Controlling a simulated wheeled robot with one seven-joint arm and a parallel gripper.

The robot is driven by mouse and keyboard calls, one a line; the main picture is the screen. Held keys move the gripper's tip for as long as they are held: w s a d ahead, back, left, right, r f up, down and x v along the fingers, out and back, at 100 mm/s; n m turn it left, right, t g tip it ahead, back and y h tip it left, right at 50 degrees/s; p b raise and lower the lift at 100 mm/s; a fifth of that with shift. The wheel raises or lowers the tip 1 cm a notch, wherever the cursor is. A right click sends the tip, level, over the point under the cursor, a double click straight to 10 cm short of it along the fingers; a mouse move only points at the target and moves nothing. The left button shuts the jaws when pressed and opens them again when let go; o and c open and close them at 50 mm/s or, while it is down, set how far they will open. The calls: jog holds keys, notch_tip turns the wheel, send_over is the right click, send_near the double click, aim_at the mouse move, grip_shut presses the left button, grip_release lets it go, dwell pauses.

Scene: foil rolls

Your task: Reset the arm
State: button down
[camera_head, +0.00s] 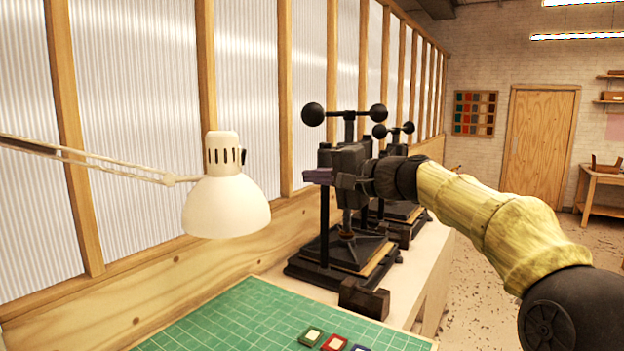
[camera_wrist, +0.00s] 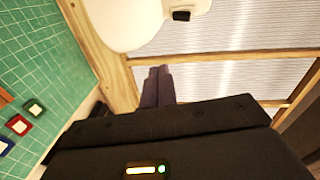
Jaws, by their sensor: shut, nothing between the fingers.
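My arm comes in from the right of the head view, with a yellowish sleeve and black joints, and stretches left across the picture. My gripper (camera_head: 318,175) is at its far end, in front of the black press in the picture. Whether it touches the press cannot be told. In the wrist view the two dark purple-grey fingers (camera_wrist: 157,84) lie side by side, shut and empty, with the wall panels behind them.
A black hand press (camera_head: 345,250) stands on the bench, with another behind it. A white lamp (camera_head: 228,205) hangs at left. A green cutting mat (camera_head: 235,320) bears small framed squares: green (camera_head: 311,337), red (camera_head: 334,343) and blue. A dark block (camera_head: 364,298) lies by the press.

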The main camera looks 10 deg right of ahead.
jog(key=s+a+f+n+g+h, duration=0.1)
jog(key=s+f+g+h, duration=0.2)
jog(key=f, duration=1)
jog(key=s+a+f+n+g+h, duration=0.1)
jog(key=s+f+g+h, duration=0.2)
jog(key=f, duration=1)
jog(key=s+d+f+n+g+h, duration=0.1)
jog(key=s+d+f+n+h, duration=0.1)
jog(key=s+f, duration=0.6)
jog(key=s+d+f+n+g+h, duration=0.1)
jog(key=s+d+f+n+h, duration=0.2)
jog(key=s, duration=1.1)
jog(key=d+f+h, duration=0.1)
jog(key=d+f, duration=0.2)
jog(key=f, duration=0.3)
jog(key=shift+d+f+h, duration=0.25)
jog(key=shift+f+h, duration=0.05)
